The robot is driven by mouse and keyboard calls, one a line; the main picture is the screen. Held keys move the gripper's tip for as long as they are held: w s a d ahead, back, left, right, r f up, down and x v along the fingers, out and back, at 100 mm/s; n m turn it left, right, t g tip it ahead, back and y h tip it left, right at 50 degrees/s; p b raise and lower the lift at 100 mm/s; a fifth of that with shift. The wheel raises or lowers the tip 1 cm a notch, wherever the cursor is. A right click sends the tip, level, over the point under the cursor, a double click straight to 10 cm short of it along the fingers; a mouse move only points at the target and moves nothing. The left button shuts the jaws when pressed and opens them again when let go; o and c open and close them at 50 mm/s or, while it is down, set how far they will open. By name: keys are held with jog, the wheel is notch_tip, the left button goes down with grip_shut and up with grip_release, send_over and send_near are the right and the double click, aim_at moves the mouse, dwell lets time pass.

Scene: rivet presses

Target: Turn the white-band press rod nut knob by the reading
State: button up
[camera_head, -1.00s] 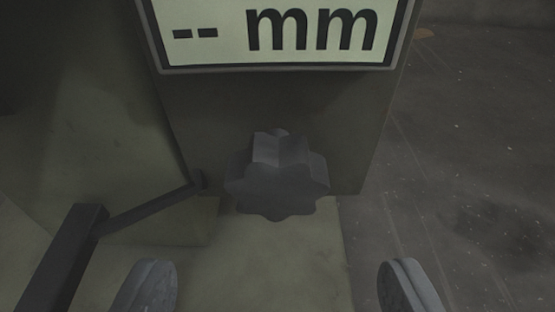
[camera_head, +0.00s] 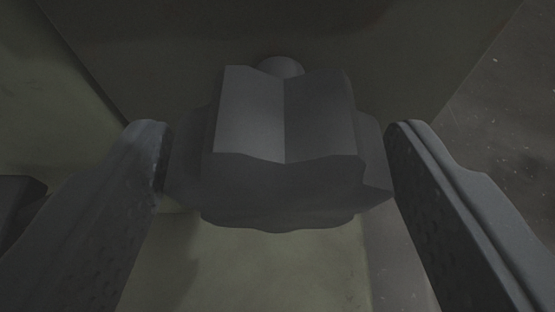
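The dark grey lobed knob (camera_head: 285,150) fills the middle of the view. It sits on a short round shaft (camera_head: 280,67) that comes out of the dark press face (camera_head: 200,40). My gripper (camera_head: 278,160) has one finger on each side of the knob. The fingertips are level with the knob's sides. The left fingertip is very close to the knob, and the right one has a thin gap or light touch; contact is hard to tell. The fingers stand wide, about the knob's width apart. The display and its reading are out of view, and no white band shows.
A pale greenish base surface (camera_head: 250,270) lies below the knob. A dark bar (camera_head: 18,195) shows at the left edge, beside the left finger. Grey speckled floor (camera_head: 495,100) is open at the right.

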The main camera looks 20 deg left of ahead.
jog(key=c, duration=0.9)
jog(key=shift+o, duration=0.3)
jog(key=shift+a, duration=0.5)
jog(key=shift+d, duration=0.4)
jog(key=shift+d+m+y+p, duration=0.1)
jog(key=shift+m+y+p, duration=0.2)
jog(key=shift+p, duration=0.1)
jog(key=shift+m+y, duration=0.7)
jog(key=shift+m, duration=0.1)
jog(key=shift+m+y+b, duration=0.4)
jog(key=shift+m+y, duration=0.1)
jog(key=shift+m, duration=0.4)
